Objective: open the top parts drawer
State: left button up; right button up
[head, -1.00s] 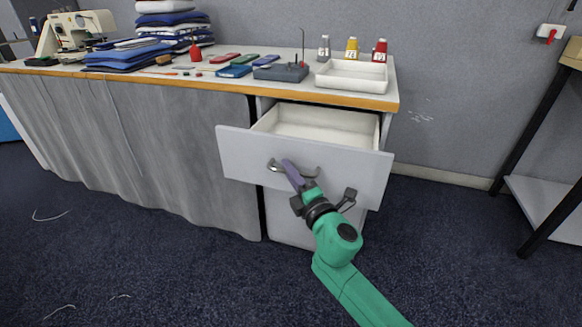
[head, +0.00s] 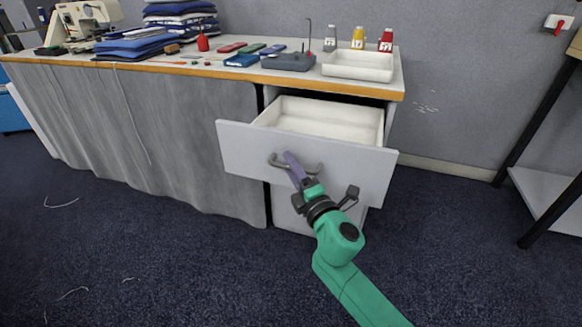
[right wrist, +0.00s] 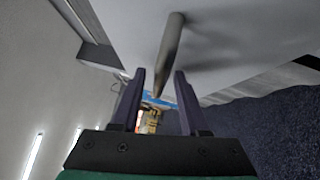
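The top parts drawer (head: 235,150) stands well open, with its pale empty tray showing. Its curved metal handle (head: 312,168) is on the grey front; the handle also shows in the right wrist view (right wrist: 171,48). My right gripper (head: 292,160) is at the handle's left half, one purple finger crossing it in the head view. In the right wrist view its two fingers stand apart, with the handle running between and beyond their tips. Gaps show on both sides of the bar. My left gripper is in no view.
The table (head: 180,68) holds a sewing machine (head: 85,22), folded blue cloth (head: 135,48), a white tray (head: 358,66) and several small bottles. A grey curtain (head: 150,140) hangs left of the drawer. A shelf stand (head: 545,195) is at right.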

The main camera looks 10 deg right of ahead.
jog(key=shift+s+d+f, duration=0.1)
jog(key=shift+s, duration=0.35)
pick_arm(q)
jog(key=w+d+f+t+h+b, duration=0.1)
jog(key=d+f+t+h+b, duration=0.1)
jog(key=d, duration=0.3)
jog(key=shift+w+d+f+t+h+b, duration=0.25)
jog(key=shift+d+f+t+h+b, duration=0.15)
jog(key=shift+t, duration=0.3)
pick_arm(e)
jog(key=v, duration=1.3)
jog(key=shift+s, duration=0.3)
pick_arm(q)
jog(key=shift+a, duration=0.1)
pick_arm(e)
jog(key=shift+d, duration=0.1)
